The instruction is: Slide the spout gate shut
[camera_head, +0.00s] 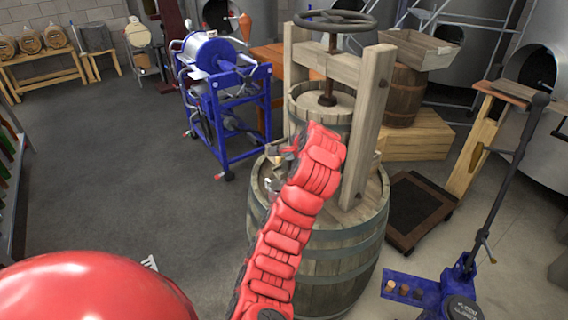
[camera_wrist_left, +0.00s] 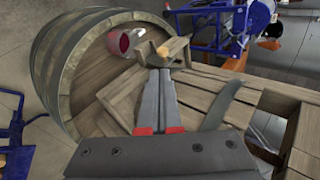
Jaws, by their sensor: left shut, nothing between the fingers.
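The press spout (camera_wrist_left: 174,50) is a small wooden trough at the barrel head's edge in the left wrist view. A light wooden knob (camera_wrist_left: 163,51), which seems to belong to its gate, stands just beyond my fingertips. My left gripper (camera_wrist_left: 156,72) is shut and empty, its tips pointing at the spout, very close to it; I cannot tell if they touch. How far the gate is open is hidden. In the head view my red arm reaches the press (camera_head: 364,120) and covers much of the spout area. My right gripper is not in view.
A glass with pinkish contents (camera_wrist_left: 125,41) stands on the barrel head (camera_wrist_left: 93,75), left of the spout. A blue machine on a wheeled frame (camera_head: 216,95) stands left of the press. A blue stand with a lever (camera_head: 505,190) is at right. The floor at left is clear.

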